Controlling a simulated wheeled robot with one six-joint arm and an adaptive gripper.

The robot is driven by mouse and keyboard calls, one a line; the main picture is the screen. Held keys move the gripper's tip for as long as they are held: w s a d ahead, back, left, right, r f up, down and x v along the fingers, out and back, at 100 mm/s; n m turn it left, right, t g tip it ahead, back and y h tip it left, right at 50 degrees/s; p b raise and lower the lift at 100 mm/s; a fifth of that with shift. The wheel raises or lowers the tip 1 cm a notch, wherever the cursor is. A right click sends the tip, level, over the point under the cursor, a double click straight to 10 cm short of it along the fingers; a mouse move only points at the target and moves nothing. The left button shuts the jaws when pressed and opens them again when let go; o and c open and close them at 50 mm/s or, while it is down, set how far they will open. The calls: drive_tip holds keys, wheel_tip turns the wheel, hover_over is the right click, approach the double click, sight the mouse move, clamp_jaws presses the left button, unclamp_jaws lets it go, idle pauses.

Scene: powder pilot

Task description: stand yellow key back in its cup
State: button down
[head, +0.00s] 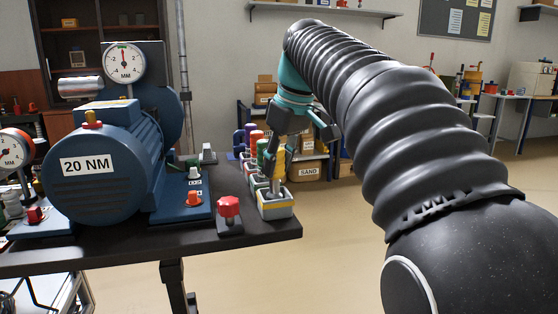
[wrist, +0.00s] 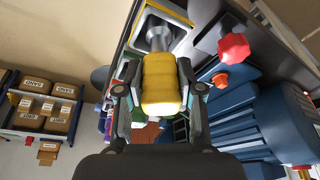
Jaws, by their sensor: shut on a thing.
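The yellow key (head: 279,164) is upright at the table's right end, in line with a grey cup with a yellow band (head: 276,208). My gripper (head: 281,148) is shut on the key's thick handle from above. In the wrist view, the fingers (wrist: 159,83) sit on both sides of the yellow handle (wrist: 160,98). The key's metal shaft (wrist: 158,38) points into the opening of the yellow-banded cup (wrist: 180,20). I cannot tell how deep the shaft reaches or whether it touches the cup's bottom.
A red knob (head: 229,208) stands just left of the cup. Green, red and purple-handled keys (head: 256,140) stand in a row behind. A blue motor marked 20 NM (head: 105,165) fills the table's left. Open floor (head: 335,240) lies right of the table.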

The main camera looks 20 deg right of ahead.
drive_tip(key=shift+f, duration=0.3)
drive_tip(key=c, duration=0.7)
unclamp_jaws()
drive_tip(key=shift+o, duration=0.2)
drive_tip(key=v, duration=1.2)
